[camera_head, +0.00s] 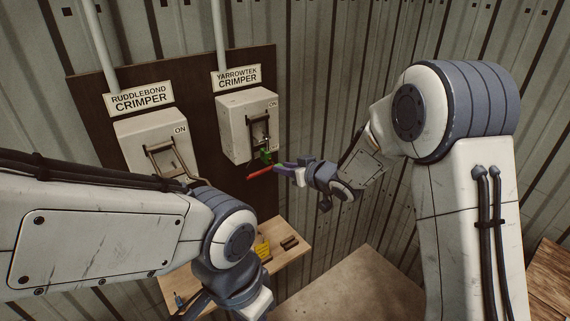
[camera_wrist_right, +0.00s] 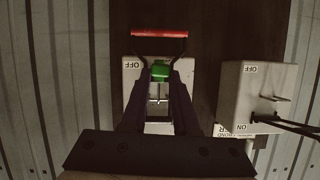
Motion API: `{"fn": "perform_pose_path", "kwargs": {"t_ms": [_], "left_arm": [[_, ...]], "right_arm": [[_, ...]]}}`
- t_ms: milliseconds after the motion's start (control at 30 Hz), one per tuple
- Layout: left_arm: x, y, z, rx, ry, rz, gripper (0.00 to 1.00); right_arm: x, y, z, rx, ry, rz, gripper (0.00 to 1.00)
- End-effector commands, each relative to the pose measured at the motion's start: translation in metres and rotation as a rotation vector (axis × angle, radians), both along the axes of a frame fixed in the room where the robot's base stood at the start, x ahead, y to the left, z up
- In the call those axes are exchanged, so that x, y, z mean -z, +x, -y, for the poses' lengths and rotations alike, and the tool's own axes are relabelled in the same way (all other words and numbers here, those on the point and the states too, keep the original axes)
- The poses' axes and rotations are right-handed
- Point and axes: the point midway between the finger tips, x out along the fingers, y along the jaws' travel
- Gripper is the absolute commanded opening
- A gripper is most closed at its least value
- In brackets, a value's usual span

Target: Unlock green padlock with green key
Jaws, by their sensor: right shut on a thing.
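The green padlock (camera_head: 266,155) hangs at the front of the Yarrowtek crimper box (camera_head: 236,125), by the lever with the red handle (camera_head: 260,172). My right gripper (camera_head: 279,170) is at the padlock, just to its right, and shut on a small green thing that I take for the green key. In the right wrist view green (camera_wrist_right: 160,70) shows between the fingertips of my right gripper (camera_wrist_right: 160,82), below the red handle (camera_wrist_right: 159,34). Key and padlock cannot be told apart clearly there. My left arm comes in at the lower left; its fingers are out of the picture.
The Ruddlebond crimper box (camera_head: 136,128) with its lever stands to the left on the dark board (camera_head: 100,90). It shows at the right in the wrist view (camera_wrist_right: 233,92). Below is a wooden shelf (camera_head: 290,262) with a yellow thing (camera_head: 262,249) and small dark pieces.

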Motion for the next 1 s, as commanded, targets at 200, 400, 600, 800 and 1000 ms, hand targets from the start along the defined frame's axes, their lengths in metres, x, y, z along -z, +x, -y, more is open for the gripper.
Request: {"fn": "perform_pose_path", "kwargs": {"t_ms": [200,400,600,800,1000], "left_arm": [[-0.014,0.000,0.000,-0.001,0.000,0.000,0.34],[-0.015,0.000,0.000,-0.001,0.001,-0.001,0.34],[-0.014,0.000,0.000,0.000,0.001,-0.001,0.34],[-0.013,0.000,0.000,0.000,0.001,-0.001,0.34],[-0.013,0.000,0.000,0.000,0.001,-0.001,0.34]], "right_arm": [[-0.002,0.001,0.001,0.000,0.053,-0.040,0.00],[0.001,-0.003,0.005,-0.001,0.115,-0.085,0.00],[0.001,-0.011,0.011,-0.001,0.114,-0.084,0.00],[0.001,-0.020,0.017,0.000,0.113,-0.083,0.00],[0.000,-0.028,0.023,0.000,0.113,-0.083,0.00]]}}
